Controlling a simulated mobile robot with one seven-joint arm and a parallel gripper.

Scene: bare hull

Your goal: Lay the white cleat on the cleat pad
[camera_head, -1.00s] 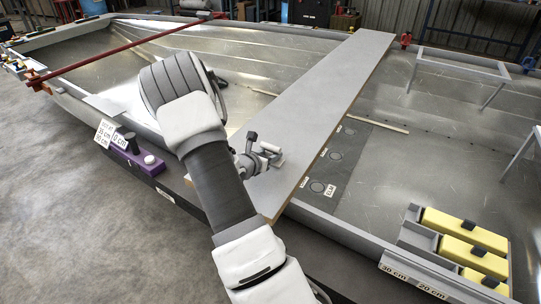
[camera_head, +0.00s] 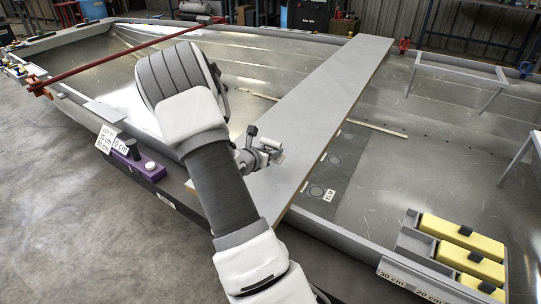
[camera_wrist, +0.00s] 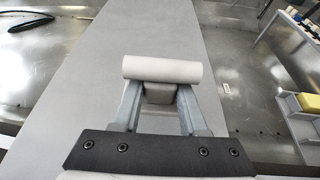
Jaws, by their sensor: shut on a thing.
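The white cleat shows in the wrist view as a smooth white bar (camera_wrist: 162,69) lying crosswise at the fingertips. My gripper (camera_wrist: 160,93) is shut on its grey middle part below the bar. In the head view the white cleat (camera_head: 278,157) is at the tip of my gripper (camera_head: 265,151), over the long grey plank (camera_head: 318,103). I cannot tell its height above the plank. A dark panel (camera_head: 345,178) with round marks and small labels lies in the hull right of the plank.
A grey tray (camera_head: 414,243) with yellow blocks (camera_head: 462,235) sits at the lower right. A purple block (camera_head: 138,168) stands on the near edge at left. A red bar (camera_head: 125,47) crosses the hull. A grey frame (camera_head: 460,65) stands at the right.

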